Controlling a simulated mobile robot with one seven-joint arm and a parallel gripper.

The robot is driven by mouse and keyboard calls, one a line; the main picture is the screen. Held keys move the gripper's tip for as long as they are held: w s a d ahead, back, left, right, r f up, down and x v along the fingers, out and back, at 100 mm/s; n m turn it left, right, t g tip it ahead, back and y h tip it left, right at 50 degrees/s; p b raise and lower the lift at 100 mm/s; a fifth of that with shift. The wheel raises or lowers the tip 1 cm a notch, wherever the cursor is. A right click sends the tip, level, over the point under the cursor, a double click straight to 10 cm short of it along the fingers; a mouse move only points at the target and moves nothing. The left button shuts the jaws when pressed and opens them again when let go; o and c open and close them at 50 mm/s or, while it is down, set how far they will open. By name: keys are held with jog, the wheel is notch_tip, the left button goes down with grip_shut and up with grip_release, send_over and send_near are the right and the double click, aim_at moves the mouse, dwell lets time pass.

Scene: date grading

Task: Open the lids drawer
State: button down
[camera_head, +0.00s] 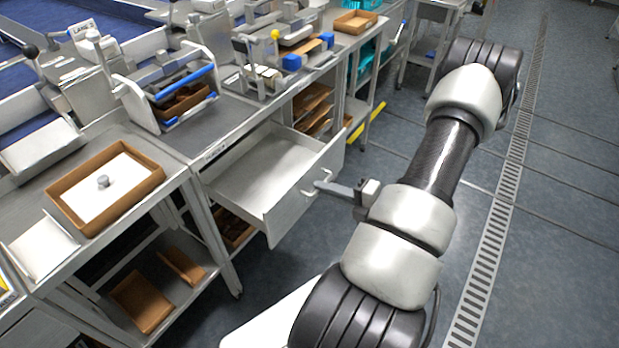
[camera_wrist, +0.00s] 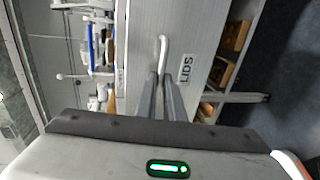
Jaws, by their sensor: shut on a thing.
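The lids drawer (camera_head: 270,170) is a pale metal drawer under the workbench. It stands pulled out well past the bench front, and its inside looks empty. In the wrist view its front panel (camera_wrist: 205,50) carries the label LIDS. A light bar handle (camera_wrist: 162,50) is fixed to that front. My gripper (camera_head: 322,186) is at the handle, with its two fingers (camera_wrist: 160,90) close together around it. It is shut on the handle. The exact finger contact is small in both views.
The bench (camera_head: 150,150) carries a brown tray (camera_head: 152,184) with a white liner and a grey knob. Brown trays (camera_head: 140,300) lie on the lower shelf. Open floor with a drain grate (camera_head: 490,255) lies to the right, beside my arm.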

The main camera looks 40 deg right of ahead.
jog(key=shift+s+d, duration=0.2)
jog(key=shift+s, duration=0.3)
jog(key=c, duration=1.9)
grip_release()
jog(key=shift+o, duration=0.2)
jog(key=p+v, duration=0.1)
jog(key=v, duration=1.6)
jog(key=shift+s+p, duration=0.2)
jog(key=shift+p, duration=0.2)
